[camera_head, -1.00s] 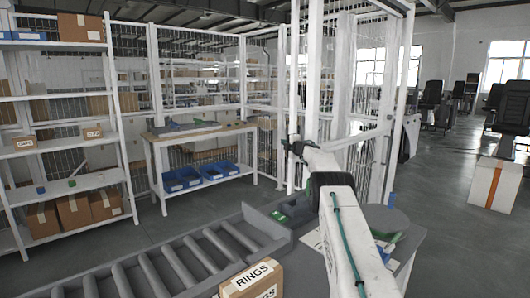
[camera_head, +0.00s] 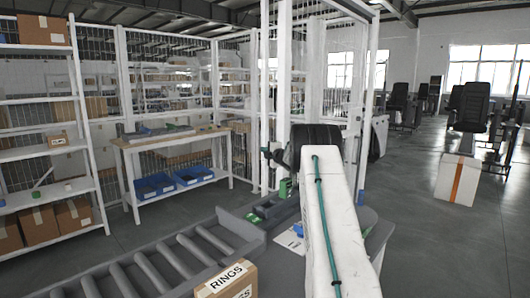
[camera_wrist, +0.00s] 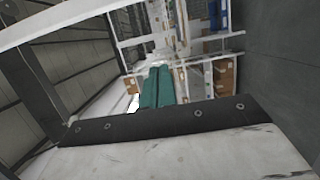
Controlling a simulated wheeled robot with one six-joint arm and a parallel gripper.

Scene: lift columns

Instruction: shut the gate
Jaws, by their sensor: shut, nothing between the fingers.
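The gate appears to be the white-framed mesh panel (camera_head: 357,100) standing at an angle beyond my arm in the head view. It seems to be swung away from the line of the fence, but my arm covers its lower part, so I cannot tell how far. In the wrist view my gripper (camera_wrist: 158,88) shows as two teal fingers pressed together, shut and empty. A white bar (camera_wrist: 60,22) crosses the upper left there, with mesh beside it; I cannot tell whether it belongs to the gate. In the head view the fingers are hidden behind my arm.
A workbench (camera_head: 170,138) with blue bins (camera_head: 155,186) stands by the fence. Shelves (camera_head: 45,120) are at left. A white box with an orange stripe (camera_head: 457,178) stands at right on open floor.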

